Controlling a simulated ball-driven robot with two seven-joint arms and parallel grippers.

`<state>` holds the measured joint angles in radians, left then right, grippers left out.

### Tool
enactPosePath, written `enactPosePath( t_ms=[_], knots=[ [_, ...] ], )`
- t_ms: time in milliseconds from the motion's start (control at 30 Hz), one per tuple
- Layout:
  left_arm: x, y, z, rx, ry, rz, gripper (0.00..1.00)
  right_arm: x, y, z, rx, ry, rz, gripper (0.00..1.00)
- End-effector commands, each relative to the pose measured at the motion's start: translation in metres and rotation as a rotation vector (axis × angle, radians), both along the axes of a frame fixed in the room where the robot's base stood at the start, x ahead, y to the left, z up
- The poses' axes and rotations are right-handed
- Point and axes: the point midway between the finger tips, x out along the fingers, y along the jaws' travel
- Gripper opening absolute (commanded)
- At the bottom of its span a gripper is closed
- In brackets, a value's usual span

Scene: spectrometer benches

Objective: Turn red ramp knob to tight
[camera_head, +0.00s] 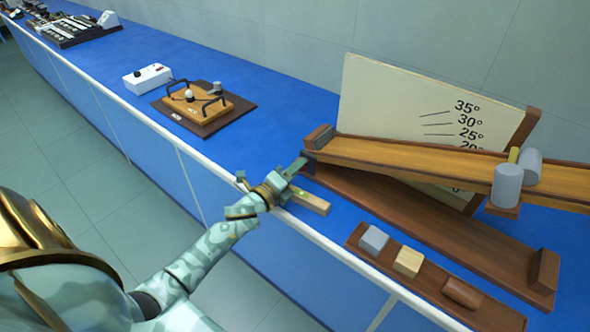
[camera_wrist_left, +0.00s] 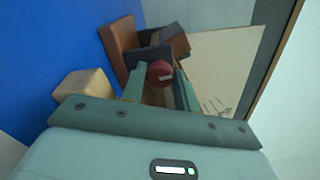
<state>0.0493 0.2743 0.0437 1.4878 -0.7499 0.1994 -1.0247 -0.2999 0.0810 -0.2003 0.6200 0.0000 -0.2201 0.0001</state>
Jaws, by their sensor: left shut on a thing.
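The red ramp knob (camera_wrist_left: 160,73) shows in the left wrist view as a dark red round knob between the two fingers of my left gripper (camera_wrist_left: 160,82). In the head view my left gripper (camera_head: 302,166) is at the left, lower end of the wooden ramp (camera_head: 420,162), and the knob is hidden there. The gripper is shut on the knob. The ramp is tilted over its dark wooden base (camera_head: 420,221), in front of a cream angle board (camera_head: 400,108) with degree marks. My right gripper is not in view.
A tan wooden block (camera_wrist_left: 85,92) is close beside my left gripper. Grey cylinders (camera_head: 508,185) are on the ramp's right part. A wooden tray (camera_head: 431,285) with several blocks lies in front. A white box (camera_head: 147,78) and a wooden apparatus (camera_head: 205,105) stand farther left on the blue bench.

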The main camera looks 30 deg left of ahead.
Motion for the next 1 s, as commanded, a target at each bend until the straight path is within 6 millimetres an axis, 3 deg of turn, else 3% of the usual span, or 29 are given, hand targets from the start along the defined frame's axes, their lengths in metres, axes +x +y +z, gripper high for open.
enactPosePath(
  t_ms=[200, 233, 300, 867, 1000],
  knots=[
    [-0.001, -0.001, -0.003, -0.001, 0.006, -0.002, 0.08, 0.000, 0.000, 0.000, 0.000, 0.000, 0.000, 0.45],
    [-0.001, -0.001, -0.003, -0.002, 0.006, -0.002, 0.36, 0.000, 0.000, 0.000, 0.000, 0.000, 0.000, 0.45],
    [-0.001, -0.001, -0.003, -0.002, 0.005, -0.001, 0.52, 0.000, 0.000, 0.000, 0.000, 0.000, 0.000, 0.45],
    [-0.001, 0.000, -0.003, -0.009, 0.008, 0.002, 0.52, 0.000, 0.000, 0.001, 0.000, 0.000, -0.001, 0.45],
    [-0.001, 0.000, -0.001, -0.154, 0.020, 0.002, 0.52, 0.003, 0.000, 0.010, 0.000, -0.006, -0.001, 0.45]
  ],
)
